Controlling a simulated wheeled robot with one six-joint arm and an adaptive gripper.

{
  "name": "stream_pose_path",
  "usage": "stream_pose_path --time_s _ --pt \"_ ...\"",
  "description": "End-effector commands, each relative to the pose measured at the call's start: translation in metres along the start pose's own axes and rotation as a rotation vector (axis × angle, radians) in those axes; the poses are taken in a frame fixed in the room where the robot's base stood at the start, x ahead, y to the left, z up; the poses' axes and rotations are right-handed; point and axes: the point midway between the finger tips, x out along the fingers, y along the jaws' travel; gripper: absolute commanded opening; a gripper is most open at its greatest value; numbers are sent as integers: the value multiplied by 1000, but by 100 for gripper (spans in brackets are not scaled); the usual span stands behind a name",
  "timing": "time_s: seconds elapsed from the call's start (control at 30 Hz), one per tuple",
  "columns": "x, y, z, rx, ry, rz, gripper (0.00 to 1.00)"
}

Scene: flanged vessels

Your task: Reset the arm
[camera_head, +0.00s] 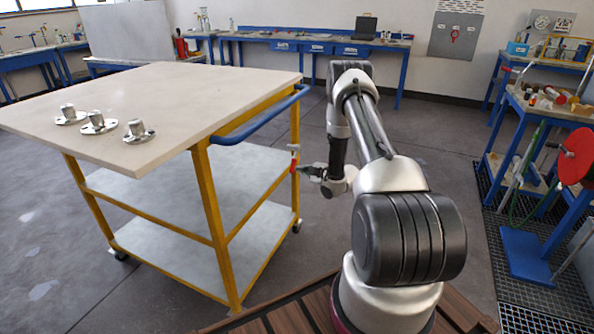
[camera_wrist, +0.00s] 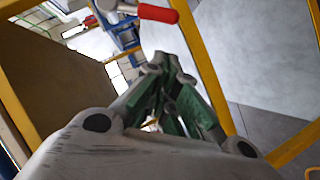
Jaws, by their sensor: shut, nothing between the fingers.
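My gripper (camera_head: 303,170) is at the right side of the yellow-framed cart, below the level of its top and apart from the flanged vessels. In the wrist view my gripper (camera_wrist: 163,68) points away from the camera with its green-sided fingers drawn together and nothing between them. Three metal flanged vessels stand in a row on the cart top: the left one (camera_head: 70,115), the middle one (camera_head: 98,123) and the right one (camera_head: 138,132). No vessel shows in the wrist view.
The cart (camera_head: 230,85) has a blue handle (camera_head: 262,118), and a red-gripped lever (camera_head: 294,163) sits close to my gripper; its red grip (camera_wrist: 158,13) shows in the wrist view. A workbench with a red reel (camera_head: 577,155) stands at right. Open floor (camera_head: 440,130) lies behind my arm.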

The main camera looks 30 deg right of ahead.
Motion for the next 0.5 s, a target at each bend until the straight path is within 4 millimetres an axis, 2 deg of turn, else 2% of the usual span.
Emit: stream_pose_path --time_s 0.1,0.2,0.43,0.5 --pt "-16 -1 0 0 -1 0 0" --pt "-24 -1 0 0 0 0 0" --pt "-27 -2 0 18 0 -1 0" --pt "-27 -12 8 66 -35 -43 0"
